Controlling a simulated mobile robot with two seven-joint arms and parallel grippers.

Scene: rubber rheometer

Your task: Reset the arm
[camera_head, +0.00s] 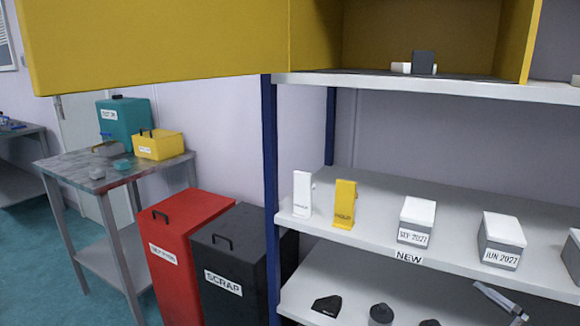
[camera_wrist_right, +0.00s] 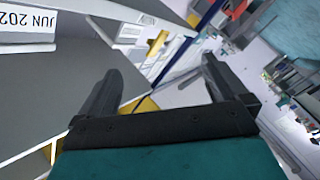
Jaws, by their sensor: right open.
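My right gripper (camera_wrist_right: 160,75) shows in the right wrist view with its two dark fingers spread wide apart. Nothing is held between them. Behind it, that view shows a grey shelf surface, tilted in the picture, and open room to the right. Neither gripper can be made out in the head view. My left gripper is in neither view.
A shelf rack (camera_head: 430,92) fills the right of the head view, with a yellow open cabinet (camera_head: 150,40) above. Labelled boxes (camera_head: 416,222) stand on its middle shelf. A red bin (camera_head: 180,240), a black scrap bin (camera_head: 235,260) and a side table (camera_head: 75,170) stand left.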

